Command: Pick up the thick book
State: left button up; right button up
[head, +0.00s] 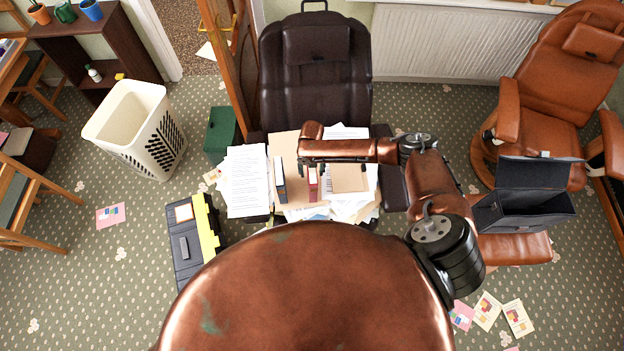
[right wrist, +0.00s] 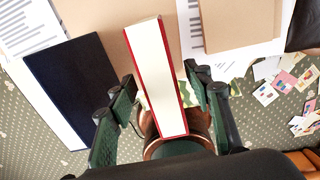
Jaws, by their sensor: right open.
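A thick book (right wrist: 160,75) with a red cover and cream pages stands among papers on the dark chair's seat. It also shows in the head view (head: 313,188), partly under my right arm. My right gripper (right wrist: 165,85) is open, with one green finger on each side of the book. It seems not to press on the book; a gap shows at the left finger. In the head view the right gripper (head: 312,166) is at the book, partly hidden by its own wrist. My left gripper is not in view.
A dark blue book (head: 281,182) is left of the red one. A brown folder or box (head: 349,179) is to the right. Loose papers (head: 247,182) cover the seat. A green box (head: 220,136), toolbox (head: 186,243) and white basket (head: 118,118) stand left.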

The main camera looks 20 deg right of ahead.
jog(key=shift+s+f, duration=0.1)
jog(key=shift+f, duration=0.35)
jog(key=c, duration=0.6)
grip_shut()
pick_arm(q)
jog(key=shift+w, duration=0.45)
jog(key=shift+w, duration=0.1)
